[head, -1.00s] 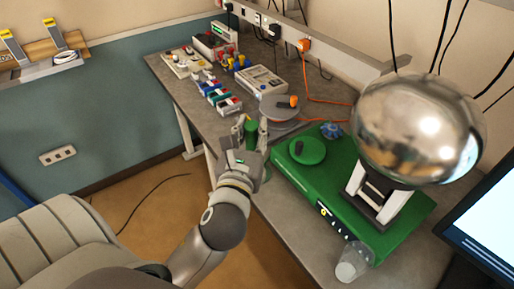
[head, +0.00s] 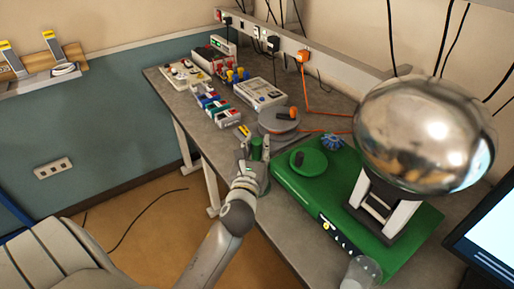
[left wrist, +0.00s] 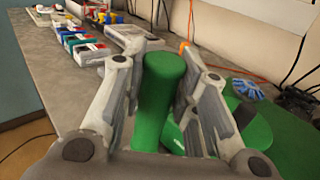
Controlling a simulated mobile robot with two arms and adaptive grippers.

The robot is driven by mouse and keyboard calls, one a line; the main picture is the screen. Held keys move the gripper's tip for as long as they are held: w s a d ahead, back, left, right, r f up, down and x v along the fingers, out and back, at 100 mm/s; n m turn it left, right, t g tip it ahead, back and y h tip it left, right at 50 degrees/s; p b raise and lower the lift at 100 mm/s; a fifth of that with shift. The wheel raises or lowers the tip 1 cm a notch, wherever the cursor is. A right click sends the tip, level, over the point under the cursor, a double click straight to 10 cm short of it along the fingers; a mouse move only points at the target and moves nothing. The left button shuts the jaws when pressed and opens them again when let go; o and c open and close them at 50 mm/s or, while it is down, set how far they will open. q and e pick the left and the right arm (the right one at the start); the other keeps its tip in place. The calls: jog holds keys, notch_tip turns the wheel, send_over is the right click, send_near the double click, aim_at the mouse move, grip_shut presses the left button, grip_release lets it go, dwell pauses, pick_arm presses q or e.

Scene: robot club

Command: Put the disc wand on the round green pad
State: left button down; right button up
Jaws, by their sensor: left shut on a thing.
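My left gripper (head: 257,150) is shut on a green upright cylinder, which I take to be the handle of the disc wand (head: 257,147). In the left wrist view the handle (left wrist: 163,95) stands between the two fingers (left wrist: 160,85), with more green showing low behind it. The wand's lower end is mostly hidden by the fingers. The round green pad (head: 314,164) is on top of the green box, just right of the gripper, with a small black piece on it. In the left wrist view the pad is partly behind the right finger.
The green box (head: 300,195) also carries a large shiny sphere (head: 420,130) on a stand. A grey round disc (head: 276,122) with an orange-tipped piece is behind the gripper.

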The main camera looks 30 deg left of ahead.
pick_arm(q)
jog(key=shift+f, duration=0.2)
jog(key=c, duration=1.5)
grip_release()
jog(key=shift+f, duration=0.1)
jog(key=shift+c, duration=0.2)
jog(key=o, duration=0.4)
jog(key=shift+r, duration=0.2)
jog(key=shift+s+d+f, duration=0.1)
jog(key=shift+s+d, duration=0.05)
jog(key=shift+s, duration=0.15)
jog(key=shift+b+v, duration=1.45)
jog(key=shift+v, duration=4.25)
